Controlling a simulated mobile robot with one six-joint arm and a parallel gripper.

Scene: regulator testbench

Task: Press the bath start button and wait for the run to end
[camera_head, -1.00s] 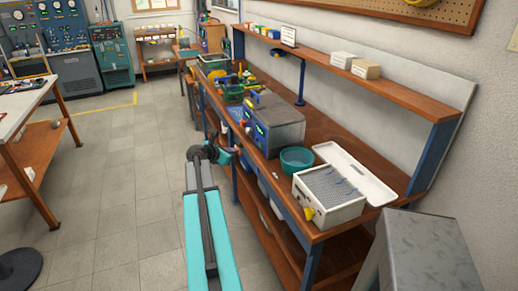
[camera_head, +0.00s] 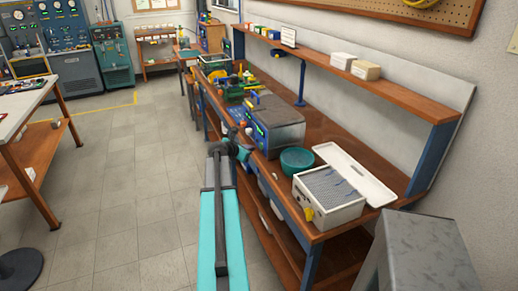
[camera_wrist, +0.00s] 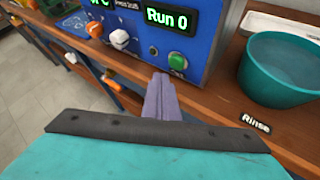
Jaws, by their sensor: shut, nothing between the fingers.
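The bath (camera_head: 276,120) is a grey-topped box with a blue front, standing on the wooden bench. In the wrist view its blue panel (camera_wrist: 205,45) carries a green display reading "Run 0" (camera_wrist: 167,18), a second, partly cut-off display, and a green button (camera_wrist: 178,62) at the lower right. My gripper (camera_wrist: 161,78) is shut and empty, its fingertips in front of the panel, below and slightly left of the green button. I cannot tell whether they touch the panel. In the head view my gripper (camera_head: 246,150) is at the bench's front edge beside the bath.
A teal bowl (camera_head: 297,161) stands right of the bath; it also shows in the wrist view (camera_wrist: 280,70), behind a "Rinse" label (camera_wrist: 256,123). A white box (camera_head: 335,210) with a yellow knob and a white lid (camera_head: 355,172) are farther right. The floor left of the bench is clear.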

